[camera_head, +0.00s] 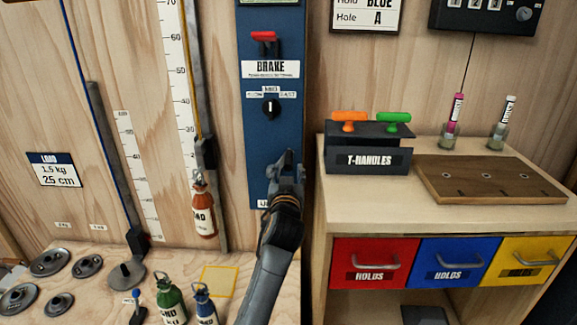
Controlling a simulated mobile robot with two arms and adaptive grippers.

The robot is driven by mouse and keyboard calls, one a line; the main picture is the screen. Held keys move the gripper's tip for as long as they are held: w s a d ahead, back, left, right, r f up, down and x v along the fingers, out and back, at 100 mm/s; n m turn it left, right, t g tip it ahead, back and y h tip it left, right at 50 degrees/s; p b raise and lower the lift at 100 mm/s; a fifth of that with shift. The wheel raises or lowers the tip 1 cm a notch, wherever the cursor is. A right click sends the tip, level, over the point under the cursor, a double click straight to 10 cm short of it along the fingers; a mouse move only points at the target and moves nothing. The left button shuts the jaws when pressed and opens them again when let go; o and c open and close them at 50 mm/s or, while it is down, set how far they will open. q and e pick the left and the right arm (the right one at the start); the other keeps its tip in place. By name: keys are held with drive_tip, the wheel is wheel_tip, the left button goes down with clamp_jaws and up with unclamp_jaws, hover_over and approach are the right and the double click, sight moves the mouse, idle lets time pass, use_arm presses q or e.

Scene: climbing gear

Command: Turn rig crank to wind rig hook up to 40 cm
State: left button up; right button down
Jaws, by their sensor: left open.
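My left gripper (288,160) is open in front of the lower part of the blue rig panel (273,130). Its arm comes up from the bottom. I cannot make out the rig crank; the gripper and wrist cover that part of the panel. A dark block (206,152) hangs on a strap beside the tall white scale (180,70), with a red-brown bottle (204,210) hanging beneath it, near the low end of the scale. The rig hook itself is too small to tell. My right gripper is not in view.
The panel has a red brake lever (263,37) and a black knob (270,109). A wooden cabinet (450,208) with a T-handles box (367,158) stands close on the right.

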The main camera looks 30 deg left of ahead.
use_arm(q)
drive_tip(key=shift+x, duration=2.2)
clamp_jaws()
